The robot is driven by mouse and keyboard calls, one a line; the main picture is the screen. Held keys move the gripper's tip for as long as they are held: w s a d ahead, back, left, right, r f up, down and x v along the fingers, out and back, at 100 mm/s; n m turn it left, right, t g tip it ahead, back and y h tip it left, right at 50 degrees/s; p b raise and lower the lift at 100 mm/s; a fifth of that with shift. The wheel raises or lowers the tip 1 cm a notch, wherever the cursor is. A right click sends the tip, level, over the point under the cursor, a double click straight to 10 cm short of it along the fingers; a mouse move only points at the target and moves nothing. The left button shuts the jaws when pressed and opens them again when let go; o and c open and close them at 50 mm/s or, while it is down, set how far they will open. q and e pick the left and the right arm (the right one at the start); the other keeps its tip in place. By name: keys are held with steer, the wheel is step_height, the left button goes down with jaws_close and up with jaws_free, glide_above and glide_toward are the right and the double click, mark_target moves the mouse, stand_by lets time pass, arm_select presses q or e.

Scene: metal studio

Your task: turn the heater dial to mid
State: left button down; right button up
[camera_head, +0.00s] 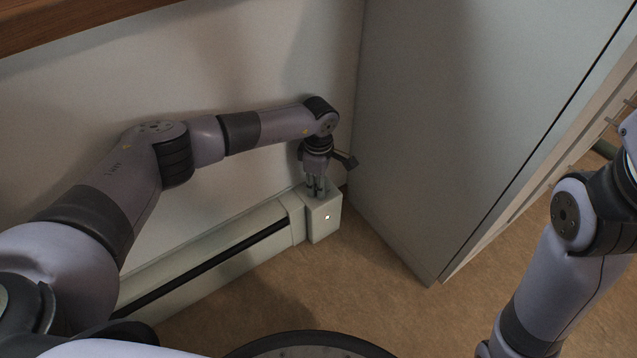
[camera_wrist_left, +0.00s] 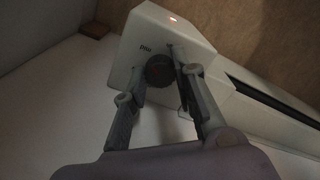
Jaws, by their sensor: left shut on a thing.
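The heater (camera_head: 215,262) is a long, low, pale unit with a dark slot along it, standing against the wall. Its control box (camera_head: 325,217) is at the right end and bears a small lit spot. The dial (camera_wrist_left: 158,70) is a dark round knob on the box's top face, seen in the left wrist view. My left gripper (camera_head: 316,190) points down onto the box; in the left wrist view its fingers (camera_wrist_left: 160,75) are on either side of the dial and shut on it. The dial's setting cannot be read. My right gripper is out of view.
A tall grey cabinet (camera_head: 450,120) stands just right of the control box, close to my left wrist. A wooden ledge (camera_head: 70,25) runs along the wall at the upper left. The brown floor (camera_head: 370,290) in front of the heater is clear.

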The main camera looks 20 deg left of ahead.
arm_select(q)
steer(key=shift+d, duration=0.1)
stand_by(0.3)
steer(key=c, duration=1.3)
jaws_free()
